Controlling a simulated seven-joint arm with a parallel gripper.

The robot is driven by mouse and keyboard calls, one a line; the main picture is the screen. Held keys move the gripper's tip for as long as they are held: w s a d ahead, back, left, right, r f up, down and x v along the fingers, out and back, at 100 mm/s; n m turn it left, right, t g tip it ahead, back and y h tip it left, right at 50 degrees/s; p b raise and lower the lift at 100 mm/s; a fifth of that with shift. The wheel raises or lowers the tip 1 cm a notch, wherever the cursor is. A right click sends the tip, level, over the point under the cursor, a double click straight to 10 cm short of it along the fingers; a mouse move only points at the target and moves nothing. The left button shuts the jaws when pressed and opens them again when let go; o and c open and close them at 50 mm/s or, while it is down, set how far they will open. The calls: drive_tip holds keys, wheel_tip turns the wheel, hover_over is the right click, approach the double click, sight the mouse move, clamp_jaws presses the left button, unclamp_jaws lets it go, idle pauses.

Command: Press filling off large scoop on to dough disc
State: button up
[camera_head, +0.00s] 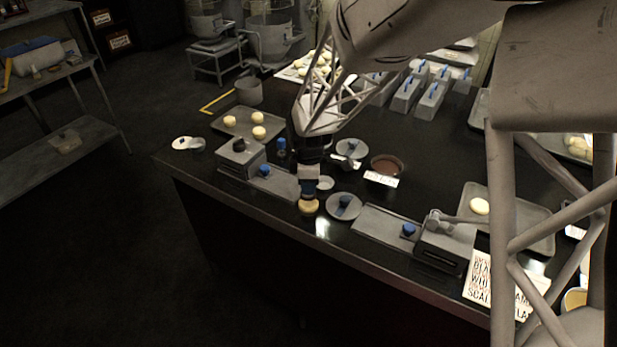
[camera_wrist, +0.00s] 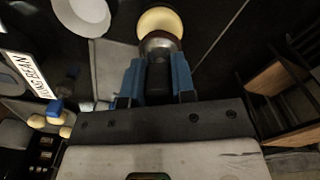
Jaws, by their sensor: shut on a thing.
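My gripper (camera_head: 310,185) points down over the front edge area of the dark table. In the wrist view its two blue fingers (camera_wrist: 156,80) are shut on the large scoop (camera_wrist: 158,44), whose rounded metal head shows just beyond the fingertips. The pale dough disc (camera_head: 308,207) lies directly below my gripper; the wrist view shows it too (camera_wrist: 160,20), partly covered by the scoop head. I cannot tell whether scoop and dough touch. Any filling on the scoop is hidden. A round bowl of brown filling (camera_head: 387,163) stands to the right, farther back.
A grey board (camera_head: 281,184) is at left, and a grey press (camera_head: 445,246) at right. A tray (camera_head: 268,118) holds pale balls. Several grey boxes (camera_head: 408,96) stand at the back.

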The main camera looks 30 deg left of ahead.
drive_tip(key=shift+f, duration=0.8)
drive_tip(key=shift+f, duration=0.55)
idle(1.6)
drive_tip(key=shift+r, duration=3.5)
